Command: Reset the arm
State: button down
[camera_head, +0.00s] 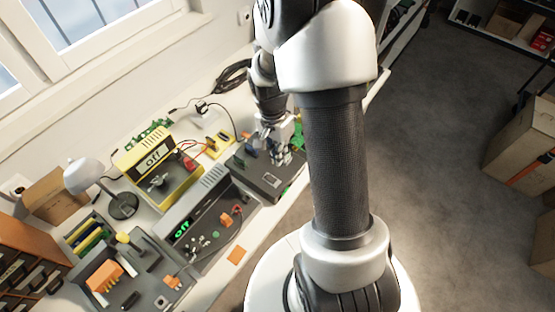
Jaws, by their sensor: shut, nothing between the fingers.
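My gripper (277,147) shows in the head view, small and partly dark, at the end of my arm. It hangs low over a dark grey box (262,180) on the workbench, among small green and pale parts. Its fingers are shut and I see nothing held between them. My arm rises large through the middle of the view and bends over toward the bench. Whether the fingertips touch the box cannot be told.
The white workbench (228,283) holds a yellow instrument (160,170), a grey instrument (200,225), a lamp (83,174) and a parts tray (150,262). A black cable (233,75) lies behind. Cartons (520,140) stand at right; the grey floor (435,170) between is clear.

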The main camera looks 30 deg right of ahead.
notch_tip(320, 180, up, 2)
jog(key=shift+s+r, duration=0.1)
jog(key=shift+s, duration=0.05)
